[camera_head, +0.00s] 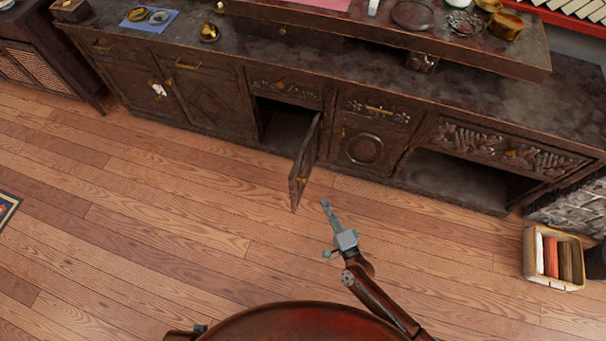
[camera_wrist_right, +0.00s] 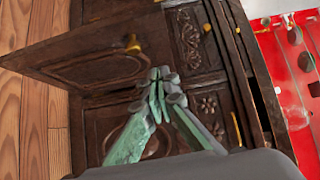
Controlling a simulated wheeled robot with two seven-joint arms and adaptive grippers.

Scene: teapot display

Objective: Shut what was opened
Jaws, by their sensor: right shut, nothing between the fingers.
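The dark carved wooden sideboard (camera_head: 220,88) has one small door (camera_head: 305,165) standing open, swung out over the floor from its right side. The dark compartment (camera_head: 283,125) behind it is exposed. In the right wrist view the open door (camera_wrist_right: 95,60) spans the upper left, with a brass knob (camera_wrist_right: 132,43). My right gripper (camera_head: 325,203) is shut and empty, just right of the door's free end in the head view. Its fingertips (camera_wrist_right: 160,75) show near the door in the wrist view; contact is unclear.
A wide open niche (camera_head: 465,178) lies at the sideboard's right. A box of rolls (camera_head: 556,283) stands on the floor at right. A brass pot (camera_head: 209,32) and a blue cloth (camera_head: 150,24) are on top. The wooden floor (camera_head: 150,230) before the sideboard is mostly clear.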

